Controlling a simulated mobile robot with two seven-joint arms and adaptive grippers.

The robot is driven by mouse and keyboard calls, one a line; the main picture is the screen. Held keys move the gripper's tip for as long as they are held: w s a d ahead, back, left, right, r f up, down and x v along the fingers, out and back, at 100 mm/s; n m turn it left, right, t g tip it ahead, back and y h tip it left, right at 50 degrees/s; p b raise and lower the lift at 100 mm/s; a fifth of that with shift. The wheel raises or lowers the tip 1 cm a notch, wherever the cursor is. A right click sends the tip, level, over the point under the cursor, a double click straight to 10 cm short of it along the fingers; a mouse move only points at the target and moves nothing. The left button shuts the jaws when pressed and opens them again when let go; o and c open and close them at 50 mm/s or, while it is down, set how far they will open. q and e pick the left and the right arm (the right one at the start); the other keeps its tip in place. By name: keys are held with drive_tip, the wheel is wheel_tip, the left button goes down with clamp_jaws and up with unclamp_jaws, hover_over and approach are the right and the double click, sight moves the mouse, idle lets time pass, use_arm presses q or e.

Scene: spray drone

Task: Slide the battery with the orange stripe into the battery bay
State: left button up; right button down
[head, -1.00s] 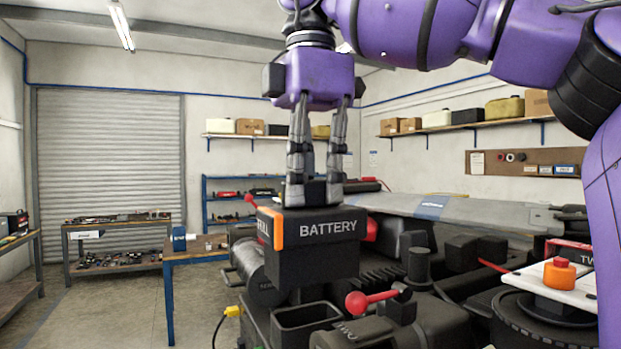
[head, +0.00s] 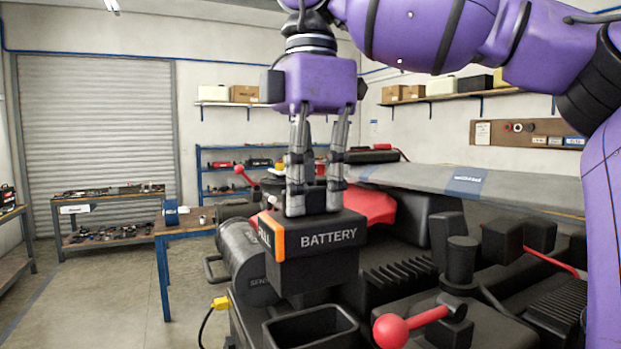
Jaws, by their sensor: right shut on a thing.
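The black battery (head: 318,265) with "BATTERY" lettering and an orange stripe on its left edge hangs upright in the middle of the head view. My right gripper (head: 316,198) points down and is shut on the battery's raised top handle. Below the battery is an open, empty-looking rectangular bay (head: 312,329) on the black drone body; its lower part is cut off by the picture's edge. The battery's underside is above and slightly behind the bay's rim in the picture; I cannot tell the exact gap. My left gripper is not in view.
A lever with a red ball knob (head: 391,331) stands right of the bay. A yellow connector (head: 220,303) with a black cable is at the left. A dark cylinder (head: 245,262) sits left of the battery. The drone's grey wing (head: 480,185) extends right. A blue-legged table (head: 180,228) stands behind left.

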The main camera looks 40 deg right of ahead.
sight(311, 215)
drive_tip(key=shift+a+r, duration=0.1)
drive_tip(key=shift+r, duration=0.05)
drive_tip(key=shift+s+r, duration=0.1)
drive_tip(key=shift+f, duration=3)
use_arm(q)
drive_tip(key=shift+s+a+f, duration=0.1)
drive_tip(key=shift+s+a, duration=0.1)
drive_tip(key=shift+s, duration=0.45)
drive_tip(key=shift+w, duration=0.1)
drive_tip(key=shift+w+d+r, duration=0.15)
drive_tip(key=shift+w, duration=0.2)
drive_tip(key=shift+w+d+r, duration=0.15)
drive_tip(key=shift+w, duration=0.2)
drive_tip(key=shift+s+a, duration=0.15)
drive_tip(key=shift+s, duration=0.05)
